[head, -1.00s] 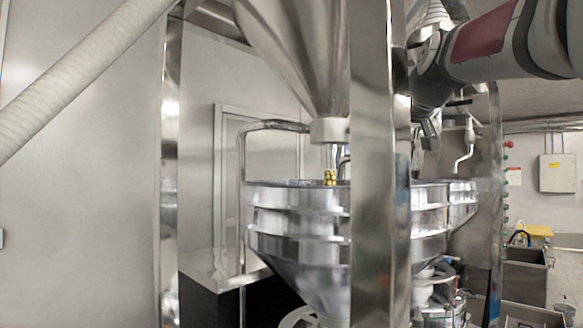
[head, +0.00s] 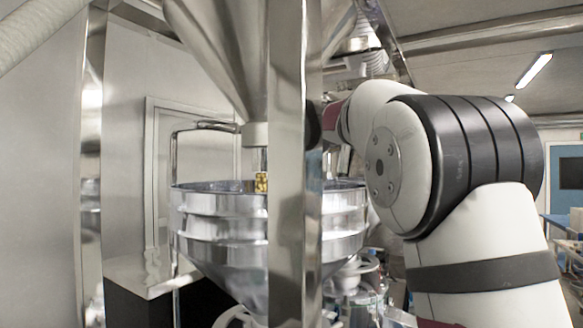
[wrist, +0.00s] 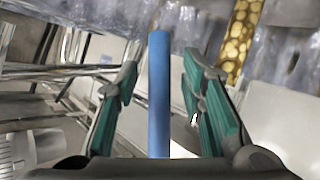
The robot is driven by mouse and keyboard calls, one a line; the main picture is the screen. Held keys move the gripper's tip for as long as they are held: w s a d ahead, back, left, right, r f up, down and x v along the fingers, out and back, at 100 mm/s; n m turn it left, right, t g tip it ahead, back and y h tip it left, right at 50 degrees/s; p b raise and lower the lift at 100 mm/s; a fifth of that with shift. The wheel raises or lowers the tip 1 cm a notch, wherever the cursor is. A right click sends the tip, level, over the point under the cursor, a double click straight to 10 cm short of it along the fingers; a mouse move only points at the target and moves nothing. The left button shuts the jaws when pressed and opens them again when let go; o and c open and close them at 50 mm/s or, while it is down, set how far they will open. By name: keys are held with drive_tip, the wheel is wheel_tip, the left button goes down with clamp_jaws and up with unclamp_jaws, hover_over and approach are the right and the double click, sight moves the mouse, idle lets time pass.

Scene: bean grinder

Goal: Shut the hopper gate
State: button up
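The steel cone hopper (head: 225,60) hangs at upper left in the head view and ends in a pale collar (head: 254,134). Below the collar a short yellow-brown column, which looks like beans (head: 261,182), shows above the steel bowl (head: 220,205). In the wrist view a blue bar (wrist: 158,110) stands between the teal-padded fingers of my gripper (wrist: 160,68). The fingers are apart, with a gap on each side of the bar. It looks like the gate's handle, but the gate itself cannot be made out. In the head view the steel post and my arm hide my gripper.
A broad steel post (head: 287,220) stands in front of the hopper and bowl, close to my arm. A grainy yellow-brown strip, apparently beans (wrist: 238,40), runs beside the right finger in the wrist view. A steel counter (head: 150,272) lies at lower left.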

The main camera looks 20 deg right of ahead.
drive_tip(key=shift+w, duration=0.25)
clamp_jaws()
